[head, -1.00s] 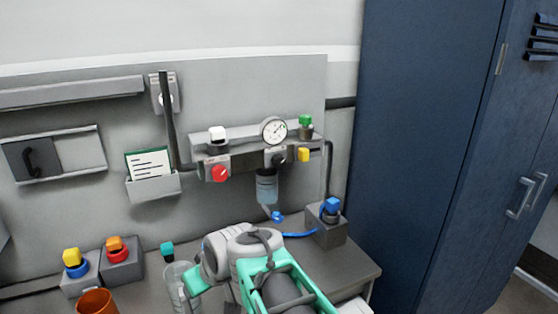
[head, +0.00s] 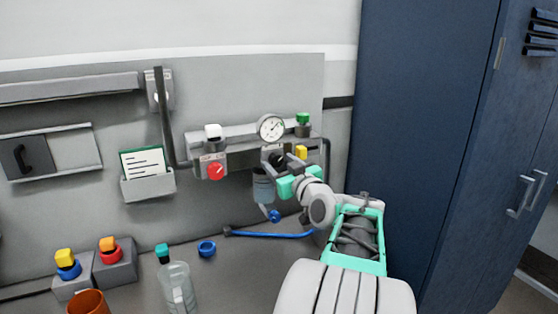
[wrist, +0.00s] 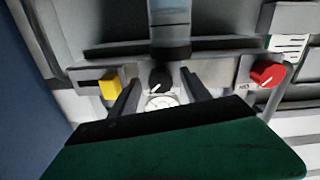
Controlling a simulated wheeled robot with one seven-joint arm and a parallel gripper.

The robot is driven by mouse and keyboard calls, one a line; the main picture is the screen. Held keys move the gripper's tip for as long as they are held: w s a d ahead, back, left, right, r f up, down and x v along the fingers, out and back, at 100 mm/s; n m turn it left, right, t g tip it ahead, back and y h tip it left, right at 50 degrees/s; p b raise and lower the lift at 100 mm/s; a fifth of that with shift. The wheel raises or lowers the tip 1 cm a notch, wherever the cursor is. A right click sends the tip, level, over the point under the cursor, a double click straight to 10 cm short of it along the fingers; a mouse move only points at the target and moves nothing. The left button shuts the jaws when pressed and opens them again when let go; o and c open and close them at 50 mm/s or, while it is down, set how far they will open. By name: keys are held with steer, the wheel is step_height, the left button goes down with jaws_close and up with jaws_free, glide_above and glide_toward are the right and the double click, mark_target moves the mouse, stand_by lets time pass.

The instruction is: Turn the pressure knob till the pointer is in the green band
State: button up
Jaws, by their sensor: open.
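The black pressure knob (head: 277,158) with a white mark sits on the grey regulator block, below the round white gauge (head: 271,128). The gauge needle slants to the upper right; a green band is too small to make out. In the wrist view the knob (wrist: 160,81) shows between my fingers, with the gauge (wrist: 161,101) partly cut off by my gripper body. My gripper (head: 278,172) is open at the knob's front, one finger on each side. I cannot tell whether the fingers touch it.
A red knob (head: 216,171) is left of the pressure knob and a yellow one (head: 301,152) is close on its right. A clear bowl (head: 263,188) hangs below. A blue hose (head: 270,235) and blue ring (head: 207,248) lie on the bench.

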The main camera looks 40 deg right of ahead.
steer(key=shift+w+d, duration=0.1)
steer(key=shift+w, duration=0.3)
steer(key=shift+c, duration=0.4)
jaws_close()
